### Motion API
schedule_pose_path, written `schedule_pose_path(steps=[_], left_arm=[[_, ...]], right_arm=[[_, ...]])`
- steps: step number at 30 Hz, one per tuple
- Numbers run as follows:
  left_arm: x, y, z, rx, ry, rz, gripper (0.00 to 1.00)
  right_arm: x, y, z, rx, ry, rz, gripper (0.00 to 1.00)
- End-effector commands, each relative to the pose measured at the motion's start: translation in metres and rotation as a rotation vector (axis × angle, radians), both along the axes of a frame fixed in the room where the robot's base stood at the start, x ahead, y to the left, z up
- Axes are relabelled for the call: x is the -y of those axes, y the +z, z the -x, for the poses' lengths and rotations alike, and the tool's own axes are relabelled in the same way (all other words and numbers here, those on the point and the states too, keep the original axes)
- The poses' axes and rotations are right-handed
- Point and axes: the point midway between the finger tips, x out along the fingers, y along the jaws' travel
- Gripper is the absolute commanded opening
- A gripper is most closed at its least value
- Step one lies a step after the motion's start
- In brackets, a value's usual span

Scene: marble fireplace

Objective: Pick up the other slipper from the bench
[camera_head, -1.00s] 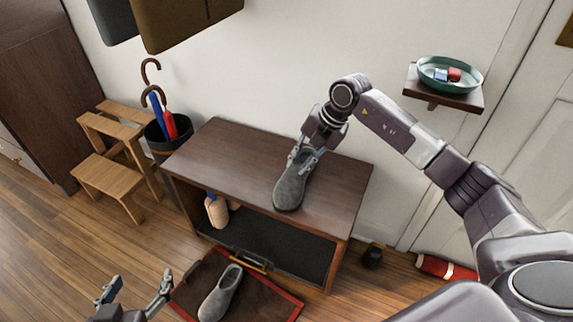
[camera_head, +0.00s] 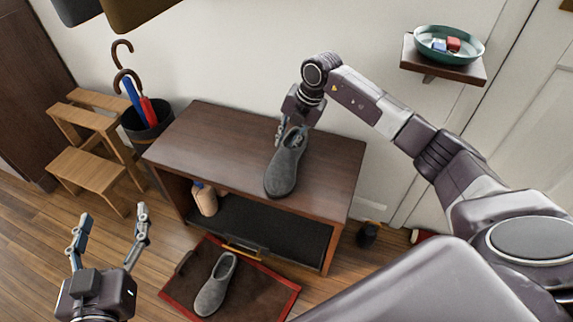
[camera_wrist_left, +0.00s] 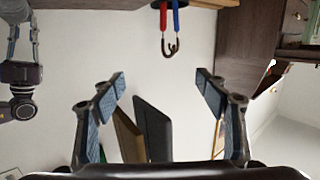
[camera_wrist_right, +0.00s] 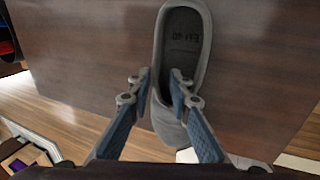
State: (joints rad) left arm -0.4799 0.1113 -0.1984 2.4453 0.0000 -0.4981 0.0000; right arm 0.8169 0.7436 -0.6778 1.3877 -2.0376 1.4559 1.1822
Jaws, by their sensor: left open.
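A grey slipper (camera_head: 284,168) lies on top of the dark wooden bench (camera_head: 225,135), its toe near the front edge. My right gripper (camera_head: 291,130) is at its back end. In the right wrist view the slipper (camera_wrist_right: 203,50) has one finger of the gripper (camera_wrist_right: 161,78) outside its side wall and one inside its opening. The fingers are close together on that wall. The slipper still appears to rest on the bench. The other grey slipper (camera_head: 214,285) lies on the red-edged mat (camera_head: 262,298) on the floor. My left gripper (camera_head: 108,228) is open and empty, left of the mat.
A beige bottle (camera_head: 205,200) stands on the bench's lower shelf. Left are a wooden step stool (camera_head: 88,170) and an umbrella stand (camera_head: 148,135). A wall shelf (camera_head: 445,66) with a green bowl (camera_head: 450,52) is at upper right. A dark cup (camera_head: 368,235) stands beside the bench.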

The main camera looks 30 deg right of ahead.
Motion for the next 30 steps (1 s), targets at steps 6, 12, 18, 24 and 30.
schedule_pose_path(steps=[6, 12, 18, 24, 30], left_arm=[[0.006, 0.035, -0.004, 0.158, -0.01, 0.041, 0.68], [0.007, 0.047, -0.003, 0.207, -0.013, 0.053, 0.68], [0.007, 0.047, -0.003, 0.207, -0.013, 0.053, 0.68], [0.007, 0.047, -0.003, 0.206, -0.013, 0.053, 0.68], [0.007, 0.047, -0.003, 0.207, -0.013, 0.053, 0.68]], right_arm=[[-0.005, -0.019, -0.004, 0.0, -0.001, -0.002, 0.19], [-0.006, -0.024, -0.006, 0.0, 0.0, -0.001, 0.19], [-0.006, -0.023, -0.006, 0.001, 0.0, -0.001, 0.17], [-0.006, -0.023, -0.006, 0.001, 0.0, -0.001, 0.0], [-0.006, -0.023, -0.006, 0.001, 0.0, -0.001, 0.0]])
